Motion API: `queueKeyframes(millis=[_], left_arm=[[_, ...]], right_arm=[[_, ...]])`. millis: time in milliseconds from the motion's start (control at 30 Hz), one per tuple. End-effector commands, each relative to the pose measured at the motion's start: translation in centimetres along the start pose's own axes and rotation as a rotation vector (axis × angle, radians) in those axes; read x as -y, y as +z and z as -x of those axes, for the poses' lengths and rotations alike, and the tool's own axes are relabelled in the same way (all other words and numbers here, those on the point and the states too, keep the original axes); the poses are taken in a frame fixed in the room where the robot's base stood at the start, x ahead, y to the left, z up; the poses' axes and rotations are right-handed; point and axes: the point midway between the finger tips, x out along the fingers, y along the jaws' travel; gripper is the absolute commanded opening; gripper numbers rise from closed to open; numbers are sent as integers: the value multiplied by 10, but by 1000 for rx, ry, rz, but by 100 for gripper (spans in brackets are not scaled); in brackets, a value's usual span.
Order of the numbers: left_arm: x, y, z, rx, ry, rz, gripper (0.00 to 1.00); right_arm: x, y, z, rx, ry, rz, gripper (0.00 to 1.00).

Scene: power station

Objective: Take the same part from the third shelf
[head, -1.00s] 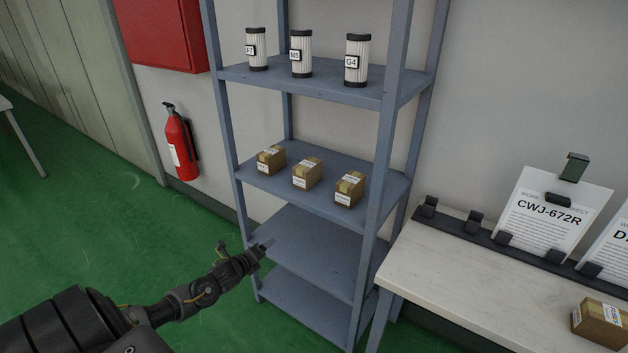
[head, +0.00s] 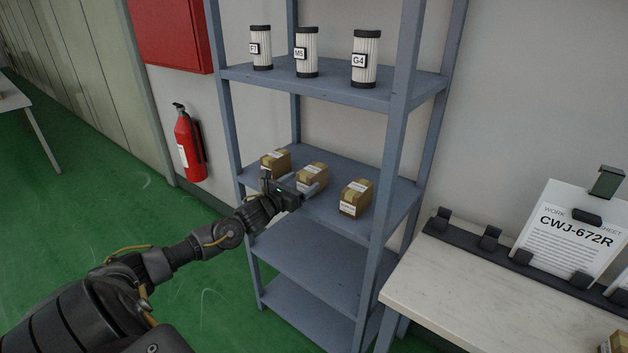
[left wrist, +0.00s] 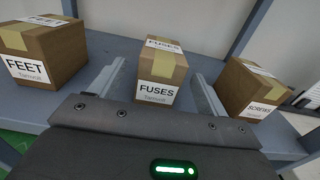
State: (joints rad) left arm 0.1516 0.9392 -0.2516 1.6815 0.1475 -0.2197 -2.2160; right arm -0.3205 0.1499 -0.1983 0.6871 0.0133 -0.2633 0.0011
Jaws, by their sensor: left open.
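Three small brown boxes stand in a row on a blue-grey shelf (head: 335,221). In the left wrist view they are labelled FEET (left wrist: 45,60), FUSES (left wrist: 160,75) and SCREWS (left wrist: 252,90), left to right. In the head view the FUSES box (head: 313,175) is in the middle, partly hidden by my left gripper (head: 308,188). That gripper is open, at the shelf's front edge, its fingers (left wrist: 155,92) pointing at the FUSES box, one to each side of it. The SCREWS box (head: 355,198) stands to the right, the FEET box (head: 276,163) to the left. My right gripper is not in view.
The shelf above holds white cylinders (head: 306,52); two lower shelves look empty. The rack's front right post (head: 384,180) stands near the SCREWS box. A table (head: 450,290) with a CWJ-672R sheet (head: 570,235) is at right. A fire extinguisher (head: 189,145) hangs at left.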

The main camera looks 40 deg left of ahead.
Motion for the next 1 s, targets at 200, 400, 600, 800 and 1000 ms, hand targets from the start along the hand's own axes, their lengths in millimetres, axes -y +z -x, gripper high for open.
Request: queueKeyframes(millis=[200, 400, 600, 800, 1000], left_arm=[[2, 0, -11, 0, -4, 1, 76], [2, 4, -27, 2, -2, 4, 76], [1, 2, -56, 1, -3, 4, 76], [2, 0, -63, -1, -5, 1, 76], [2, 1, -63, -1, -5, 1, 68]], right_arm=[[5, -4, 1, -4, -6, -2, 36], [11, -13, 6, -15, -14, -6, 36], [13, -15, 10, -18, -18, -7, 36], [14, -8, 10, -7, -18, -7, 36], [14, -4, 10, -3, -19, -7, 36]])
